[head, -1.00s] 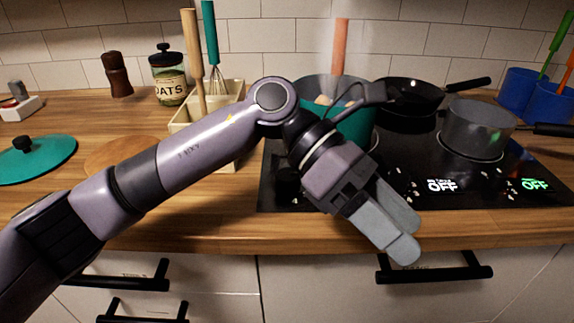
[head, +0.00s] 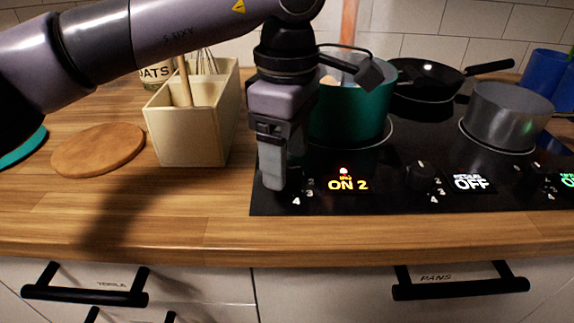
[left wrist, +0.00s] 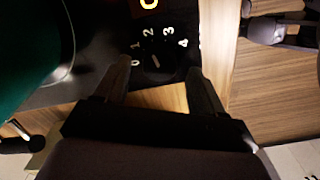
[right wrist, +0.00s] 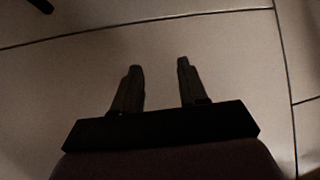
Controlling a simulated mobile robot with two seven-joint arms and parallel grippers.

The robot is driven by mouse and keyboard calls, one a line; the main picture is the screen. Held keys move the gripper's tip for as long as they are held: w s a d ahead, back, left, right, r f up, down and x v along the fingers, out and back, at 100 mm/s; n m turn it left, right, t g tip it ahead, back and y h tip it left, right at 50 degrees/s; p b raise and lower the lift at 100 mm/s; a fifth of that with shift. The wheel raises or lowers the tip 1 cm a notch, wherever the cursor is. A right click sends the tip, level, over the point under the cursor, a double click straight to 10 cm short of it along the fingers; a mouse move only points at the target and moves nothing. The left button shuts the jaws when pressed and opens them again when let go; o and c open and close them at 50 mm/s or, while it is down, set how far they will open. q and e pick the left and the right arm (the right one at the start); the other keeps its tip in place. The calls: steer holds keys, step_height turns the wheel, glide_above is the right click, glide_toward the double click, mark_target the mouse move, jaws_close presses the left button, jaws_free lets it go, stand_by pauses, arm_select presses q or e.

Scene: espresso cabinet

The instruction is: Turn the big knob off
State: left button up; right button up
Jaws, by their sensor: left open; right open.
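The big knob (left wrist: 158,68) is the dark dial at the left front of the black cooktop. In the left wrist view it sits between my left gripper's fingertips, with the numbers 0 to 4 around it. A short white mark shows on it. In the head view my left gripper (head: 273,184) points down over the knob and hides it. It is open, its fingers either side of the knob; contact is unclear. The display (head: 347,184) beside it reads ON 2. My right gripper (right wrist: 160,68) is open and empty, before pale cabinet fronts.
A teal pot (head: 350,112) stands on the burner behind my left gripper. A cream utensil box (head: 188,135) is to its left. Another knob (head: 421,175) with an OFF display (head: 470,181) is to the right. A grey pot (head: 503,115) and black pan (head: 428,80) stand farther back.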

arm_select(q)
steer(key=shift+f, duration=1.15)
steer(key=c, duration=1.1)
steer(key=shift+o, duration=0.2)
steer(key=shift+n, duration=0.4)
steer(key=n, duration=0.2)
steer(key=shift+n, duration=0.4)
steer(key=n, duration=0.4)
steer(key=shift+n+b, duration=0.3)
steer(key=shift+b, duration=0.1)
steer(key=n, duration=0.4)
steer(key=shift+n+b, duration=0.3)
steer(key=shift+r+n, duration=0.1)
steer(key=shift+n, duration=1.4)
